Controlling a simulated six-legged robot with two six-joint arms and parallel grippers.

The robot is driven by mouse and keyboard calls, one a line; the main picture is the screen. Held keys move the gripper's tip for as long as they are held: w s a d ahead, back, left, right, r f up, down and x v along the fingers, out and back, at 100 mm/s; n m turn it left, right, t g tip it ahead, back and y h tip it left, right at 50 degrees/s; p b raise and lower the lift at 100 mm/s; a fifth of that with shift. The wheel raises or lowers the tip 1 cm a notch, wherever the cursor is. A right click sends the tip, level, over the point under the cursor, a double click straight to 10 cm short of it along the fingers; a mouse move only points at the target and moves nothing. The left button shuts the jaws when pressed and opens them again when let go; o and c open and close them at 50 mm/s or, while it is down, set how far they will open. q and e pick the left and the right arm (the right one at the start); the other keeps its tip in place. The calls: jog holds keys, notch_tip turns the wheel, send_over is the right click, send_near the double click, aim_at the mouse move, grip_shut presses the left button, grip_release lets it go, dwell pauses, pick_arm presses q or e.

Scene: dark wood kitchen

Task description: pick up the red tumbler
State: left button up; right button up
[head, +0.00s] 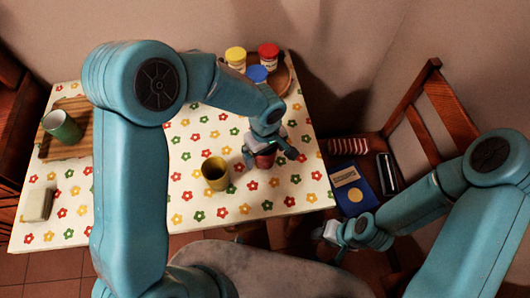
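The red tumbler (265,160) stands on the flowered tablecloth near the table's front right part. My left gripper (270,152) is right over it, with its fingers around the upper part. The gripper hides much of the tumbler, and I cannot tell whether the fingers press on it or are still apart from it. My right gripper (325,237) is off the table's front right edge, away from the tumbler. It is too small and dark to tell if it is open.
A yellow tumbler (215,174) stands just left of the red one. A green tumbler (62,127) is on a wooden board (80,108) at left. A light block (38,205) lies front left. Jars (268,56) stand at the back. A chair (425,115) with a blue book (352,190) is at right.

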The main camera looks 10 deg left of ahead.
pick_arm(q)
jog(key=c, duration=1.1)
jog(key=shift+o, duration=0.2)
jog(key=shift+r, duration=0.1)
